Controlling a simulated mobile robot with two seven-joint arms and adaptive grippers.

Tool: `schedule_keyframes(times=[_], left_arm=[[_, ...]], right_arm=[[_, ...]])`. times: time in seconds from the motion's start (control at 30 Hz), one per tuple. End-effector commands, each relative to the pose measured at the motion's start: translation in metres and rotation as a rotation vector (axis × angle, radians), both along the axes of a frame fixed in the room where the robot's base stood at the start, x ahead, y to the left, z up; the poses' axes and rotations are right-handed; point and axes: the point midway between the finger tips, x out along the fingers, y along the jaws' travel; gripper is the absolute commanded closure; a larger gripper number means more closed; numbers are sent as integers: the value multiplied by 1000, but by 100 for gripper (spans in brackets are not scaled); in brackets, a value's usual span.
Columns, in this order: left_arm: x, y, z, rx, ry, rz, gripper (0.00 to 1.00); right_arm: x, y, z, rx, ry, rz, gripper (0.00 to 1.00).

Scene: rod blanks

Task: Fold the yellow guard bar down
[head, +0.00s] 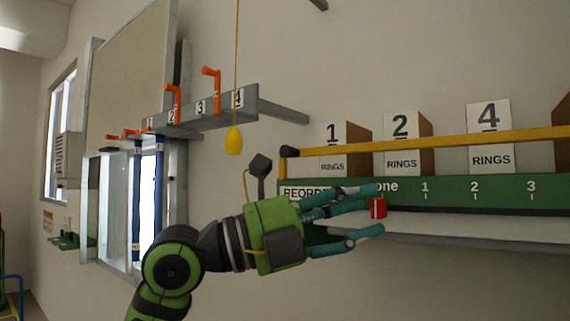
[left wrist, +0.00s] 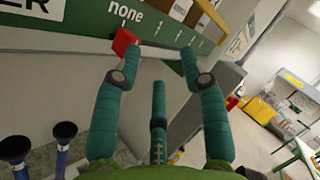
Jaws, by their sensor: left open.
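The yellow guard bar (head: 430,142) runs nearly level across the front of the ring boxes, above the green reorder strip (head: 450,190). Its left end meets a dark pivot (head: 289,152). My left gripper (head: 376,209) is open below the bar, in front of the strip, with its teal fingers pointing right. No finger touches the bar. A red block (head: 378,208) sits at the strip's "none" mark, beside the fingertips. In the left wrist view the red block (left wrist: 124,42) is near the left fingertip; I cannot tell whether they touch. My right gripper is not in view.
Boxes labelled 1 (head: 333,135), 2 (head: 401,127) and 4 (head: 489,117) stand behind the bar. A pale shelf edge (head: 470,228) lies under the strip. A yellow pull (head: 234,140) hangs on a cord at left, near a grey rail (head: 205,118) with orange hooks.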

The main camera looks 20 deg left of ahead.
Motion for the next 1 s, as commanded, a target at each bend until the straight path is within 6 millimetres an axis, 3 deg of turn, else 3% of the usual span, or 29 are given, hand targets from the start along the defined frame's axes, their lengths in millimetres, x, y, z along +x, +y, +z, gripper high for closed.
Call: schedule_keyframes(times=[0.03, 0.2, 0.3, 0.4, 0.53, 0.8, 1.0], left_arm=[[5, 13, 17, 71, -1, 106, 57], [17, 77, 58, 174, 85, 467, 57], [14, 110, 76, 169, 134, 613, 57], [10, 130, 85, 156, 168, 697, 57], [17, 134, 89, 150, 186, 730, 57], [56, 120, 90, 151, 186, 726, 57], [72, 114, 89, 150, 182, 726, 57]], right_arm=[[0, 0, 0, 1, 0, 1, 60], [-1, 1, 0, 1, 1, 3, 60], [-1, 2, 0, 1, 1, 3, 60], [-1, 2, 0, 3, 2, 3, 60], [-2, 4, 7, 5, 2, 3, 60], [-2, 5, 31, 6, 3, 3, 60], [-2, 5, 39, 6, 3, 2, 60]])
